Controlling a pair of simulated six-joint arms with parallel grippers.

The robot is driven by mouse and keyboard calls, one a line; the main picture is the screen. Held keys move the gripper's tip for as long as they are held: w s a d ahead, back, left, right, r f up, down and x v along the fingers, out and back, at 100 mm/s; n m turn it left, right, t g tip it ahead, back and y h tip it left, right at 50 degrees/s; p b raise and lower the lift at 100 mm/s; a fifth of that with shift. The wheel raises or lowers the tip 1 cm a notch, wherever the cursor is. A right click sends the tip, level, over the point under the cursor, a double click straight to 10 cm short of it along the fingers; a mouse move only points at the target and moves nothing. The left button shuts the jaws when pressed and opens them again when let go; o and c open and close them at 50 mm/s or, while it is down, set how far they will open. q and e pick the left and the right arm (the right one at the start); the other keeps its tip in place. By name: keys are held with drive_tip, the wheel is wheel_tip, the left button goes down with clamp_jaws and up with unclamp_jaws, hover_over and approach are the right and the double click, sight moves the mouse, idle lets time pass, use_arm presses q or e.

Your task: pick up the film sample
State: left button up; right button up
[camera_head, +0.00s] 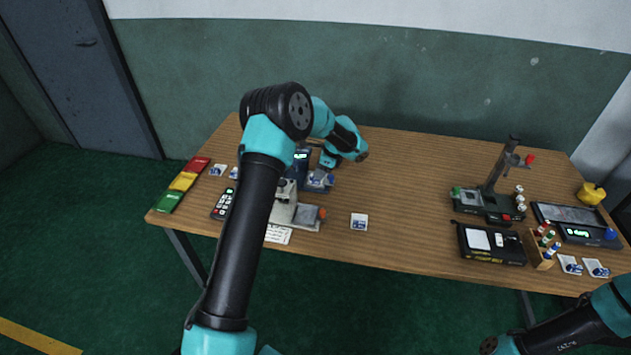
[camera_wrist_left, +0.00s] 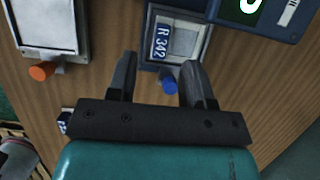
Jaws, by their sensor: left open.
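A small film sample (camera_wrist_left: 183,42) with a blue label reading "R 342" lies on the grey tray of a dark device in the left wrist view. A blue knob (camera_wrist_left: 169,84) sticks out of the tray's near side. My left gripper (camera_wrist_left: 159,62) is open and empty, its two fingers spread on either side of the tray's near part. In the head view my left gripper (camera_head: 322,172) is over the tray of the device with the lit display (camera_head: 302,155), partly hidden by my arm. My right arm shows at the lower right, but its gripper does not.
A grey plate device with an orange knob (camera_wrist_left: 42,71) stands close on the left. A loose labelled card (camera_head: 359,222) lies near the table's front. A stand (camera_head: 495,180), a scale (camera_head: 577,232) and a vial rack (camera_head: 541,250) are at right.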

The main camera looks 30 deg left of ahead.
use_arm(q)
drive_tip(key=x, duration=0.5)
drive_tip(key=shift+w+d, duration=0.15)
drive_tip(key=shift+d, duration=0.05)
clamp_jaws()
idle(0.5)
